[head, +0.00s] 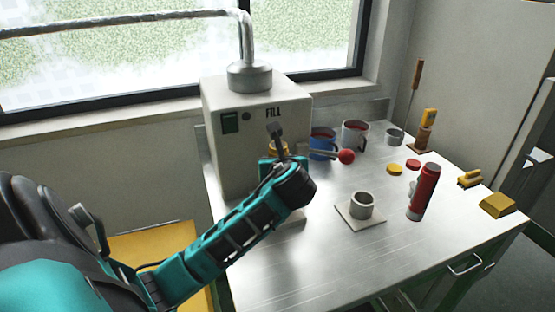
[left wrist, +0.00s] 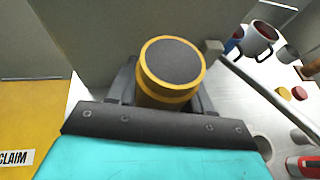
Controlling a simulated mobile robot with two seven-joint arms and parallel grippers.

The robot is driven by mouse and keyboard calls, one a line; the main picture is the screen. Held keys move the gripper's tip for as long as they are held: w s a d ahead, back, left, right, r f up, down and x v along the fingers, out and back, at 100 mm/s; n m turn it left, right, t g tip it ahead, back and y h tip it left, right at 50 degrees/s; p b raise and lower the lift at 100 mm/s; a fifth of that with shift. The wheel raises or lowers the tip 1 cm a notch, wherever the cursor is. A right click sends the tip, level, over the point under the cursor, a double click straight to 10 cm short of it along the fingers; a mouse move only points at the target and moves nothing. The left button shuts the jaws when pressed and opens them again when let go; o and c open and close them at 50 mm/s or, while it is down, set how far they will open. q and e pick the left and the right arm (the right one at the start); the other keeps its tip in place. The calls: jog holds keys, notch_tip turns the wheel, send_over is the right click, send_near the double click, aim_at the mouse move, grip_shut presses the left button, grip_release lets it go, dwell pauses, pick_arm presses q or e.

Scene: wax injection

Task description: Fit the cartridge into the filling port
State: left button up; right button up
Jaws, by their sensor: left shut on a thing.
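The filling machine (head: 225,150) is a pale box marked FILL at the back left of the metal table. My left gripper (head: 275,163) is in front of it, shut on a yellow cartridge (head: 279,147), mostly hidden by my arm in the head view. In the left wrist view the yellow cartridge with a dark round end (left wrist: 173,60) stands between the fingers, close to the machine's pale face (left wrist: 110,35). The filling port is hidden; I cannot tell whether the cartridge touches it. My right gripper is not in view.
A lever with a red knob (head: 346,156) reaches right of my gripper. Blue (head: 322,142) and white (head: 355,134) mugs stand behind it. A small cup on a plate (head: 361,205) and a red cylinder (head: 424,190) stand rightward. The table's front middle is clear.

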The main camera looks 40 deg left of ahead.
pick_arm(q)
jog(key=shift+f, duration=1.1)
jog(key=o, duration=1.3)
jog(key=shift+c, duration=0.2)
jog(key=v, duration=1.3)
jog(key=shift+f, duration=0.1)
